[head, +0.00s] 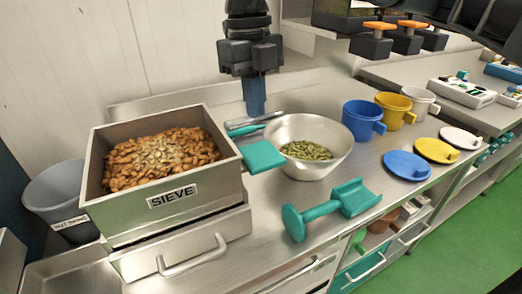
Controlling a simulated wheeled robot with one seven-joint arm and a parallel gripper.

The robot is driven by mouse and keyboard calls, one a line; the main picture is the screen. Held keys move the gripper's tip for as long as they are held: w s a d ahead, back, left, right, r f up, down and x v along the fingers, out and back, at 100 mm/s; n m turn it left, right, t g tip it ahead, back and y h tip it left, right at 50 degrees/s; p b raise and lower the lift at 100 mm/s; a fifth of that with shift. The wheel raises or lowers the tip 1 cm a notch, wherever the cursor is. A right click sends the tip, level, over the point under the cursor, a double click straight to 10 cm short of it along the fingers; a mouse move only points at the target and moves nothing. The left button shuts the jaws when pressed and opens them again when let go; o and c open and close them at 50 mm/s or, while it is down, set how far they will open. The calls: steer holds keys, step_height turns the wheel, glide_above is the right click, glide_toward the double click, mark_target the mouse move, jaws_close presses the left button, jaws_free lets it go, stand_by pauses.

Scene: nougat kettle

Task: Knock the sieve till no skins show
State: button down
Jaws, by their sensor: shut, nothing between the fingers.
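The sieve (172,196) is a square metal box with a "SIEVE" label, standing at the left of the steel counter. It is filled with brown nuts (190,150). Pale flakes that look like skins (158,154) lie in a patch on top, near the middle. A teal flat handle or paddle (263,157) sticks out from its right side. My gripper (256,106) points down behind and to the right of the sieve, apart from it. Its blue fingers are together and empty. The inside below the nuts is hidden.
A metal drawer with a handle (192,256) sits under the sieve. A grey bin (58,192) stands left. Slim tools (262,118) lie below my gripper.

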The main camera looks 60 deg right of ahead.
mark_target(258, 152)
steer(key=shift+s+a+f+b, duration=0.15)
steer(key=shift+f+b, duration=0.45)
steer(key=shift+f, duration=1.15)
steer(key=shift+s+a+f+b, duration=0.15)
steer(key=shift+f+b, duration=0.4)
steer(key=shift+f, duration=1.2)
steer(key=shift+d, duration=0.1)
